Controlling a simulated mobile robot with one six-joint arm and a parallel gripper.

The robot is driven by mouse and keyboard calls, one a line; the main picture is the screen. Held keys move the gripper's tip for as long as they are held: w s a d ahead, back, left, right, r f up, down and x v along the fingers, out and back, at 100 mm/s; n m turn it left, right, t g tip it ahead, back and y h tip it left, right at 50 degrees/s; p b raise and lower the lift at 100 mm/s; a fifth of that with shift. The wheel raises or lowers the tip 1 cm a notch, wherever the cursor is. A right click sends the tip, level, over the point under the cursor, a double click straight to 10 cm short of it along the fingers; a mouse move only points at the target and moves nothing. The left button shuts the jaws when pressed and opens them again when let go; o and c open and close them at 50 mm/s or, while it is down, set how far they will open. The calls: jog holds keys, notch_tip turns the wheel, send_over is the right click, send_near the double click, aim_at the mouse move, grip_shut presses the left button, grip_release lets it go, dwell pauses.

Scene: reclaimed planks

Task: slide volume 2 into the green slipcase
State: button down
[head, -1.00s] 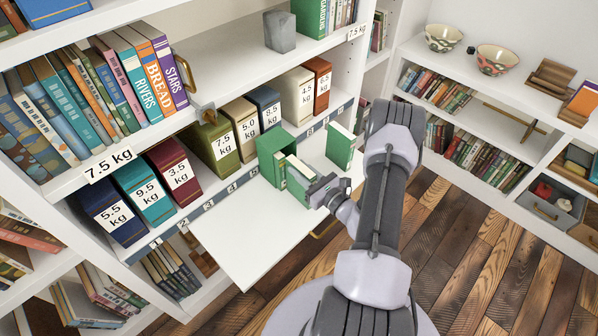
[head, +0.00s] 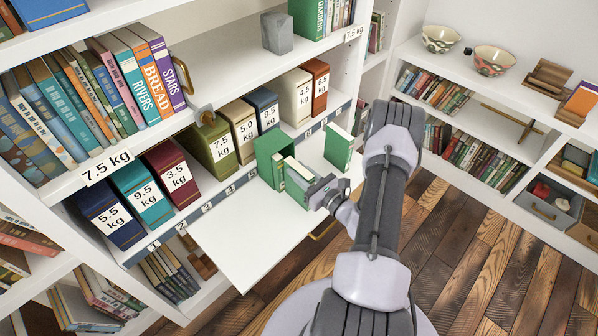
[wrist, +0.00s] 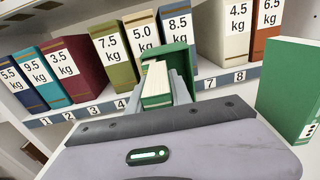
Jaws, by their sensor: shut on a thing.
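The green slipcase (head: 268,156) stands on the pull-out white board, its open side facing my gripper; it also shows in the wrist view (wrist: 179,58). My gripper (head: 322,190) is shut on a green volume (head: 297,182) with pale page edges. In the wrist view this volume (wrist: 156,85) points toward the slipcase's opening, and its far end appears at or within the mouth. How deep it sits I cannot tell. Another green volume (head: 339,147) stands upright to the right, apart; it fills the right side of the wrist view (wrist: 292,90). No volume numbers are readable.
The white board (head: 245,235) is clear at its front left. Behind it, weight-labelled boxes, such as the olive 7.5 kg one (head: 212,145), line the shelf above a numbered strip (head: 205,207). A grey block (head: 277,33) stands on the shelf above.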

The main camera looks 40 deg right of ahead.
jog(key=shift+w, duration=0.5)
jog(key=c, duration=1.1)
grip_release()
jog(key=shift+s+d+p, duration=0.2)
jog(key=shift+s+p, duration=1.85)
jog(key=shift+s, duration=6.65)
